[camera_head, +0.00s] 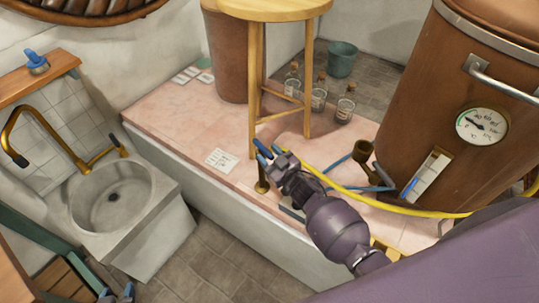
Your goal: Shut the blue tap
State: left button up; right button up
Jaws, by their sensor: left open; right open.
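My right gripper (268,150) has two blue-tipped fingers, a little apart, and is open. It is over the front edge of the pink tiled ledge, in front of the stool's legs. A short brass fitting (262,185) stands on the ledge just below it; I cannot tell whether they touch. A blue bar (372,188) lies low by a brown spout (363,153) near the copper vessel. I cannot tell for sure which part is the blue tap; the gripper and forearm hide some of that area. My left gripper (115,293) is open at the bottom left, partly cut off.
A wooden stool (310,85) stands on the pink ledge (165,115), with several bottles beside it. A yellow hose (420,210) runs to the right past the copper vessel (400,105). A stone sink (110,205) with a brass faucet is at left. The tiled floor is partly clear.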

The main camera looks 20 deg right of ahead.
grip_shut()
jog(key=shift+w+d+r+n+g+y+p, duration=0.2)
jog(key=shift+n+g+y+p, duration=0.15)
jog(key=shift+n+y, duration=0.3)
jog(key=shift+w+d+f+n+g+y, duration=0.1)
jog(key=shift+d+n+g+y, duration=0.1)
jog(key=shift+n+g+y, duration=0.65)
jog(key=shift+w+d+f+n+g+y, duration=0.1)
jog(key=shift+d+n+g+y, duration=0.2)
jog(key=shift+y, duration=0.8)
jog(key=shift+a, duration=0.1)
grip_release()
jog(key=shift+s, duration=0.1)
jog(key=v, duration=1)
jog(key=shift+s+d, duration=0.25)
